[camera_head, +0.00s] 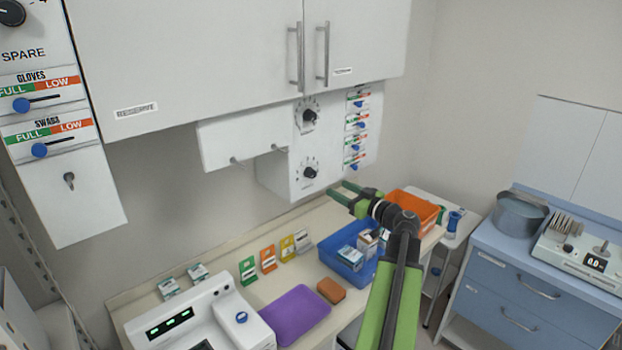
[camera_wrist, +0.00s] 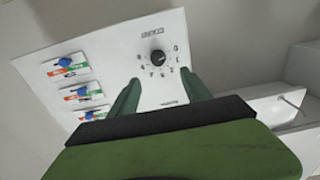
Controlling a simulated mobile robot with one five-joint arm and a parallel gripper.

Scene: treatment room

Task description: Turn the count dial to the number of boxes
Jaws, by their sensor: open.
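The count dial (camera_wrist: 158,57) is a black round knob with a ring of numbers on a white panel; its COUNT label appears upside down in the wrist view. It seems to be the lower of two dials (camera_head: 310,173) in the head view. My gripper (camera_head: 339,189) is open and empty in front of the panel, to the lower right of that dial. In the wrist view its green fingers (camera_wrist: 160,77) point toward the dial, apart from it as far as I can tell. Small boxes (camera_head: 350,256) stand in a blue bin (camera_head: 332,248), partly overlapping; their count is unclear.
An upper dial (camera_head: 310,115) and several blue sliders (camera_head: 356,143) share the panel. Wall cabinets (camera_head: 230,60) hang above. Small white-green boxes (camera_head: 197,272), coloured cards (camera_head: 268,258), a purple mat (camera_head: 295,314) and an orange bin (camera_head: 416,207) lie on the counter below.

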